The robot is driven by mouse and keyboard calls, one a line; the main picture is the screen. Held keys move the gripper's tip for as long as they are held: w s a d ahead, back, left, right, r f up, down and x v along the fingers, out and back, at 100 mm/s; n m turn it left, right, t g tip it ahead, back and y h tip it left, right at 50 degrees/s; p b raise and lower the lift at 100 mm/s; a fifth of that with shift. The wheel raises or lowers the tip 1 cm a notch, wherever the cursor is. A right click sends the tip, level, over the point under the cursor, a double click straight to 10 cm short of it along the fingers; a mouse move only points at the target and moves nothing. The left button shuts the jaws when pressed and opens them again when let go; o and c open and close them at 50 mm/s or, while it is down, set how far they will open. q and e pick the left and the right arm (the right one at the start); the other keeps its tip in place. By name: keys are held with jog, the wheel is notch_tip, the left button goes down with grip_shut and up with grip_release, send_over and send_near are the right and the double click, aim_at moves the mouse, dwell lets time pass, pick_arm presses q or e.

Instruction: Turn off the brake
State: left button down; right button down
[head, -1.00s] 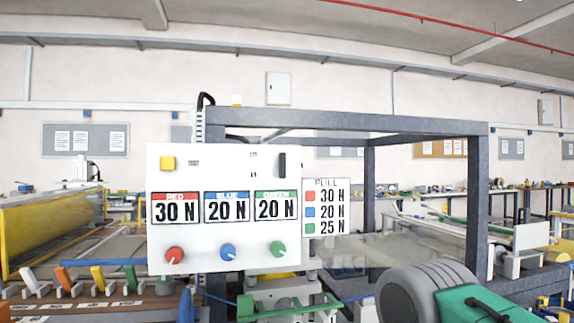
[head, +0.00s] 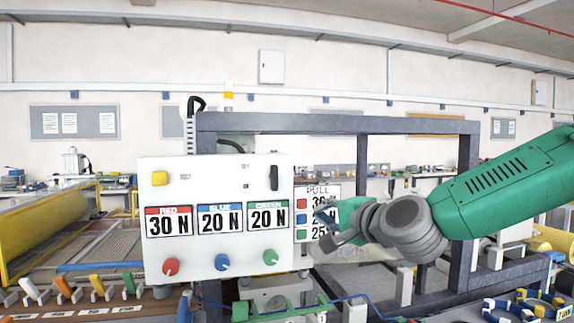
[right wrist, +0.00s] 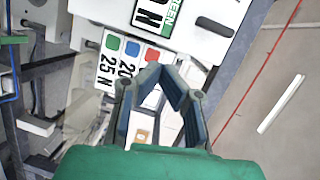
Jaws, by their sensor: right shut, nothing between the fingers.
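The white control panel (head: 218,265) faces me in the head view. A black upright switch (head: 274,178) sits at its upper right, beside small marks too small to read; I cannot tell for certain that it is the brake. In the right wrist view the panel is tilted and the dark elongated switch (right wrist: 215,27) shows at the top. My right gripper (head: 326,228) is just right of the panel, below the switch's height, in front of the pull chart. Its fingers (right wrist: 162,72) are shut and empty. My left gripper is not in view.
The panel has a yellow button (head: 159,178), red (head: 170,267), blue (head: 222,262) and green (head: 270,257) knobs, and displays reading 30 N, 20 N and 20 N. The pull chart (head: 302,190) is beside it. A grey frame (head: 340,123) stands behind. Coloured levers (head: 65,286) line the lower left.

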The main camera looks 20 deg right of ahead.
aim_at(274, 178)
notch_tip(274, 178, up, 8)
jog(key=d+m+t, duration=0.1)
jog(key=shift+d+f, duration=0.25)
jog(key=shift+d, duration=0.05)
jog(key=w+a+p, duration=0.1)
jog(key=w, duration=0.2)
jog(key=w+a+p, duration=0.1)
jog(key=w+a, duration=0.1)
jog(key=w, duration=0.1)
jog(key=w+a+p, duration=0.2)
jog(key=w, duration=0.2)
jog(key=shift+a, duration=0.15)
jog(key=shift+s+a, duration=0.1)
jog(key=shift+a, duration=0.4)
